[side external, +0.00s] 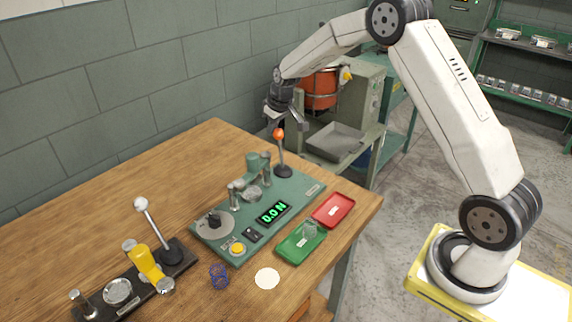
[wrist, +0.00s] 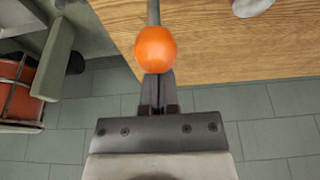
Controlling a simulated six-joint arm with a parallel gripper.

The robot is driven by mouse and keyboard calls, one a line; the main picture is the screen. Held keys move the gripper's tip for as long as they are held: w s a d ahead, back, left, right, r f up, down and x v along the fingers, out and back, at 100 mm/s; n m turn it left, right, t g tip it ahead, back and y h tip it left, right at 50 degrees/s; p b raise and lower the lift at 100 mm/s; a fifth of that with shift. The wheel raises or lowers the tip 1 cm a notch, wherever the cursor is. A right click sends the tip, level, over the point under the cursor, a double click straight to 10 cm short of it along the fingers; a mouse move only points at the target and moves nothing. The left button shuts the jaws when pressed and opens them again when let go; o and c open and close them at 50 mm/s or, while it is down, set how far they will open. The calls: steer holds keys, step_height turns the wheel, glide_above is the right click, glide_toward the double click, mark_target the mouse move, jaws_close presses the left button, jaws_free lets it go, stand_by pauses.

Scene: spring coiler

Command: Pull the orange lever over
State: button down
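The orange lever's round knob (side external: 279,133) tops a thin rod on the right end of the green machine panel (side external: 215,240). The lever stands nearly upright from a dark round base. My gripper (side external: 287,122) is at the knob, pointing down from above. In the wrist view the knob (wrist: 156,48) fills the space at the end of the dark fingers and hides their tips. The rod runs up out of the picture from it.
A green tray (side external: 301,241) and a red tray (side external: 333,210) lie in front of the panel. A white-knobbed lever (side external: 141,204) and a yellow part (side external: 150,264) stand on a black base at left. A blue coil (side external: 219,276) and a pale disc (side external: 267,278) lie on the wooden table (side external: 120,175).

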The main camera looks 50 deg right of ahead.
steer(key=shift+s, duration=0.95)
